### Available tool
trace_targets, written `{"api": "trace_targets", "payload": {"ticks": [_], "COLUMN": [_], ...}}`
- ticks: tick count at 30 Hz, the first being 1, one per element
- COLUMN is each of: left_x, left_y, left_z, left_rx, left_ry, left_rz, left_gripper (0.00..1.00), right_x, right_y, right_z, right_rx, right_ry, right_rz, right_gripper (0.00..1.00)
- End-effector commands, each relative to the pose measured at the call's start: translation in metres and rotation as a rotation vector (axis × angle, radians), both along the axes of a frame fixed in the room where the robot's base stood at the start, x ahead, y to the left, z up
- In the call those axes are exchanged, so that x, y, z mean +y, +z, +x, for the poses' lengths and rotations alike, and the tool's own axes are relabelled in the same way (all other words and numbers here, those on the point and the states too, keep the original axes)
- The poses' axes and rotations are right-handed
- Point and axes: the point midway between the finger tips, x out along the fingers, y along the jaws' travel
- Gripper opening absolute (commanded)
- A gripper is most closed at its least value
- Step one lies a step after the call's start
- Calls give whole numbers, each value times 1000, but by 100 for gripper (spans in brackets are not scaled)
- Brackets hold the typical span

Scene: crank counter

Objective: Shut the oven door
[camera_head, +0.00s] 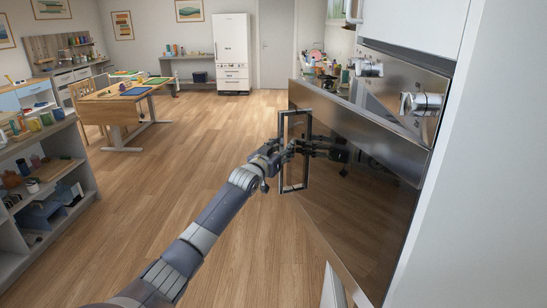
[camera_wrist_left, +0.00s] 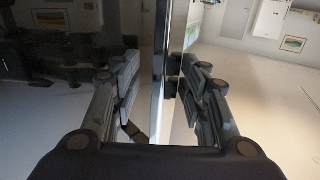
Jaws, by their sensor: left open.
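The oven door is the dark, glossy panel (camera_head: 365,215) on the right of the head view, reflecting the floor and my arm. How far it stands open I cannot tell. Its upright, frame-like handle (camera_head: 305,180) is near the panel's far left edge. My left gripper (camera_head: 287,149) is at the handle, about mid-height. In the left wrist view the upright handle bar (camera_wrist_left: 159,85) runs between the two open fingers of that gripper (camera_wrist_left: 157,88), with dark glass to its left. Contact with the bar is unclear. My right gripper is not shown.
A steel panel with large knobs (camera_head: 421,104) is above the door, beside a white wall (camera_head: 480,180). A shelf unit (camera_head: 60,170) with several items stands at left, a wooden table (camera_head: 118,103) behind it. The wooden floor (camera_head: 195,145) between is clear.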

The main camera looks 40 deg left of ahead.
Motion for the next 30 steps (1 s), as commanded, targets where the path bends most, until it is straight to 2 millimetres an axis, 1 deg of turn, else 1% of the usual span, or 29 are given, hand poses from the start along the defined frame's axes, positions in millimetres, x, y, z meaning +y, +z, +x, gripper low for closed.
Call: {"api": "trace_targets", "payload": {"ticks": [14,30], "left_x": [-9,-21], "left_y": [0,-1], "left_z": [-36,-84], "left_rx": [0,2], "left_ry": [-1,-2], "left_rz": [1,1], "left_gripper": [40,40], "right_x": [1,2], "right_y": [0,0], "right_z": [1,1], "right_rx": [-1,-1], "right_ry": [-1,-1], "right_rz": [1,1], "right_gripper": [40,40]}}
